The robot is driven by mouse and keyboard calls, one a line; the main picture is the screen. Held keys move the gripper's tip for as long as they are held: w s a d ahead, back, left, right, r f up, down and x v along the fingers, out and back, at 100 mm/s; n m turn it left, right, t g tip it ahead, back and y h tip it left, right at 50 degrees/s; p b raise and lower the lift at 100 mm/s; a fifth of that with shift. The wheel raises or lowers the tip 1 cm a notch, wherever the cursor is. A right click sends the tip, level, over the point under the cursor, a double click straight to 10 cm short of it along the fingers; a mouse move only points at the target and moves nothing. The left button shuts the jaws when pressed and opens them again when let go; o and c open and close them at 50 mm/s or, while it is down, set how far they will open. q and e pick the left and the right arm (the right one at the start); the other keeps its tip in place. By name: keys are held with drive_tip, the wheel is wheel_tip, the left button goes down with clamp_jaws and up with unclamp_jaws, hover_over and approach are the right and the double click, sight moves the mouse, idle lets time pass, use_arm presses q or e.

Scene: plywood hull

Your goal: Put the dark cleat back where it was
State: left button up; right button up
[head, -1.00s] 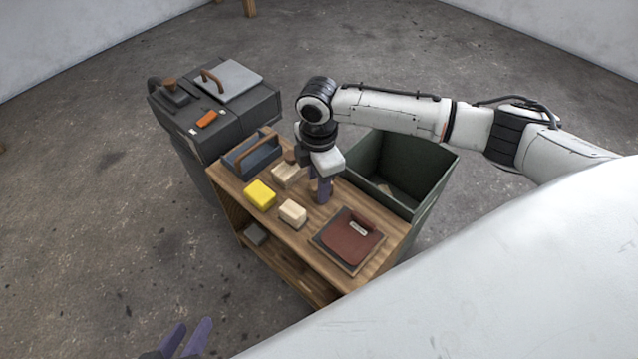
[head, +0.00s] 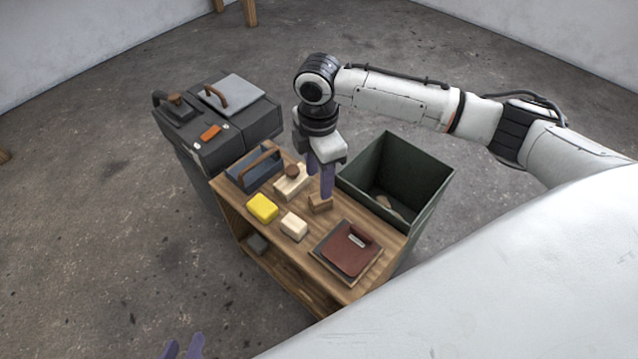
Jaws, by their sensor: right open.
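A small brown wooden block (head: 320,204), which looks like the dark cleat, lies on the wooden bench top (head: 312,255) near its back edge, beside the green bin. My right gripper (head: 320,181) points down just above and behind it, with its purple fingers apart. The fingers overlap the block's top edge in the picture, but they do not hold it. My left gripper (head: 184,348) shows only as two separated purple fingertips at the bottom edge, away from the bench and empty.
A yellow block (head: 262,208), a pale block (head: 294,224), a pale piece with a brown knob (head: 288,184), a blue-grey tote (head: 240,176) and a red-brown clipboard-like board (head: 349,250) crowd the bench. A green bin (head: 428,200) stands behind; a dark cabinet (head: 200,148) stands left.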

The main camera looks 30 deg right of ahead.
drive_tip(key=shift+r+p, duration=0.35)
drive_tip(key=shift+r, duration=1.45)
